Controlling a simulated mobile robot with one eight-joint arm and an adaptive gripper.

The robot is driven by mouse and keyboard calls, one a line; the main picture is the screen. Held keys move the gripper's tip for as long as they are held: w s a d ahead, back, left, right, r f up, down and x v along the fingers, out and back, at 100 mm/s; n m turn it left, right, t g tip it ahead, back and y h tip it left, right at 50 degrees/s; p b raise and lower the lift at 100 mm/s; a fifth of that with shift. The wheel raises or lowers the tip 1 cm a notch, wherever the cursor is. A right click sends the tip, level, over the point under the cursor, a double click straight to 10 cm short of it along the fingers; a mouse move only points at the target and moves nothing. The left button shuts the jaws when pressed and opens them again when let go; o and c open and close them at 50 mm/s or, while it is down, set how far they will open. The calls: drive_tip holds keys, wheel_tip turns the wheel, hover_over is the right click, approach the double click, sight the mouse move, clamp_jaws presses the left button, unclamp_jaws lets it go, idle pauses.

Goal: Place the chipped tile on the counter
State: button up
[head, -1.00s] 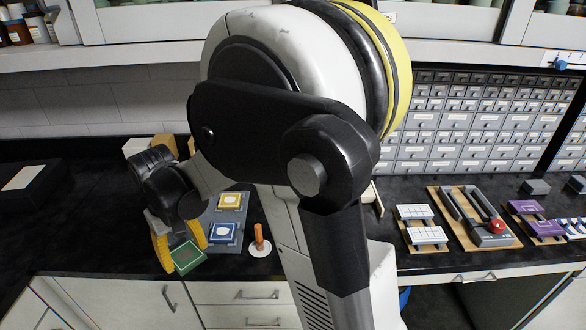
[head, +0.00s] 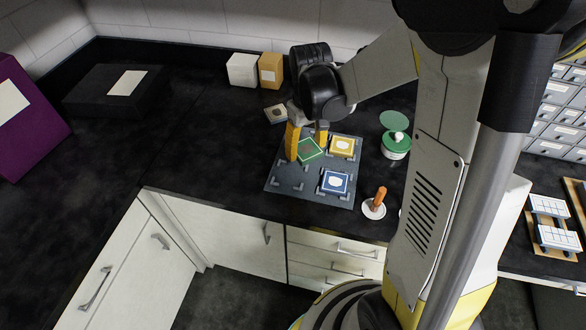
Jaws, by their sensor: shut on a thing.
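My gripper (head: 307,146) is shut on a green-bordered tile (head: 311,151). Its two yellow fingers stand on either side of the tile, over the grey tray (head: 291,185). The tile looks tilted; I cannot tell whether it touches the tray. A yellow tile (head: 342,146) and a blue tile (head: 335,182) lie in the tray. A tile with a dark middle (head: 276,113) lies on the black counter (head: 220,150) behind the tray. I cannot make out a chip on any tile. The gripper and wrist hide part of the tray's back.
A white box (head: 242,70) and a tan box (head: 271,70) stand at the back. A green-and-white jar (head: 395,143) and an orange-handled tool (head: 379,199) stand right of the tray. A black box (head: 112,90) and purple box (head: 28,115) are left. Counter between is clear.

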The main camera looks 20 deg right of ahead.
drive_tip(key=b, duration=0.1)
hover_over(289, 174)
wheel_tip(289, 174, down, 3)
drive_tip(key=shift+f+b, duration=0.85)
drive_tip(key=shift+f, duration=1.1)
drive_tip(key=shift+s, duration=0.1)
drive_tip(key=shift+f+b, duration=0.6)
drive_tip(key=o, duration=1.3)
drive_tip(key=shift+c, duration=0.2)
drive_tip(key=shift+r, duration=0.1)
